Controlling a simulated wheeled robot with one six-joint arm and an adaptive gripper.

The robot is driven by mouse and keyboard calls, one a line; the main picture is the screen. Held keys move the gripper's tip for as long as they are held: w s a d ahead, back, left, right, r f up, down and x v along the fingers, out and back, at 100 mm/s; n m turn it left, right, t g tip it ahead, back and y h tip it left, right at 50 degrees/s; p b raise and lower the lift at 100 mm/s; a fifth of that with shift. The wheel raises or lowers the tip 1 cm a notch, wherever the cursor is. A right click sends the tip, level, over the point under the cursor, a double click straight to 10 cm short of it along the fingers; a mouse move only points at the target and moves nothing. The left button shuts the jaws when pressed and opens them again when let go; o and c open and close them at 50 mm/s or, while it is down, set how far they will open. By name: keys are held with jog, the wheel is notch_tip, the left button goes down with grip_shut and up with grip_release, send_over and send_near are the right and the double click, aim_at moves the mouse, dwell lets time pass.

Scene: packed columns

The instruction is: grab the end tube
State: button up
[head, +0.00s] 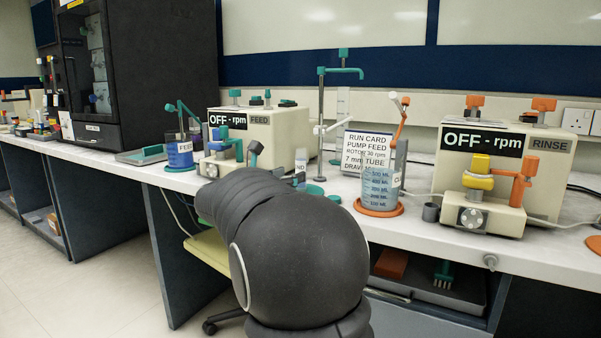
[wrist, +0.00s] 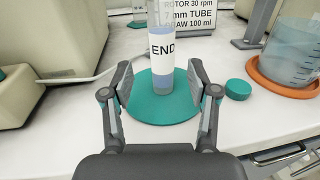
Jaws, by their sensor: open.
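The end tube (wrist: 162,45) is a clear upright cylinder with a white label reading END and some bluish liquid low in it. It stands on a round teal base (wrist: 160,105) on the bench in the wrist view. My gripper (wrist: 158,88) is open, with its two fingers spread to the left and right in front of the tube, not touching it.
A teal cap (wrist: 238,89) lies right of the base. The blue-marked beaker (head: 377,187) stands on an orange coaster (head: 379,210), with the run card (head: 366,150) behind it. The FEED pump (head: 258,122) is on the left, the RINSE pump (head: 548,175) on the right. The bench's front edge is close.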

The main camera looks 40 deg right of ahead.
aim_at(301, 170)
jog(key=x, duration=0.5)
jog(key=shift+s+d, duration=0.15)
jog(key=shift+d, duration=0.05)
grip_shut()
